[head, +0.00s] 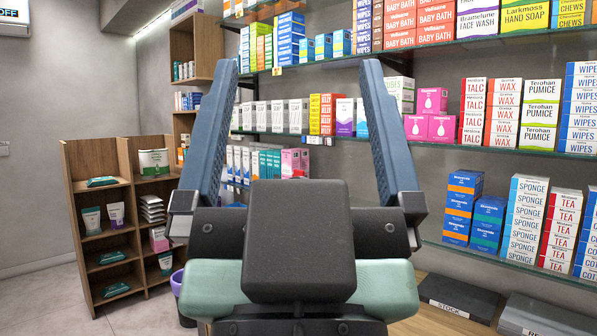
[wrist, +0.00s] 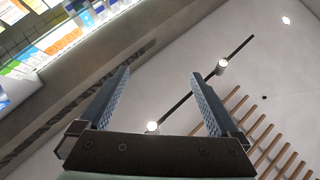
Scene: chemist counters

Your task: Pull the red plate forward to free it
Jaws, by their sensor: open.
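My gripper (head: 292,112) is raised in front of the head camera with its two blue ribbed fingers wide apart and nothing between them. It also shows in the wrist view (wrist: 160,100), open and pointing up toward the ceiling. No red plate shows in either view. My gripper and wrist cover the lower middle of the head view, so what lies behind them is hidden.
Glass wall shelves (head: 470,149) with boxed goods fill the back and right. A low wooden shelf unit (head: 93,160) stands at left. A purple bin (head: 177,284) stands on the floor. Grey boxes, one marked STOCK (head: 457,297), lie at lower right. Open floor shows at lower left.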

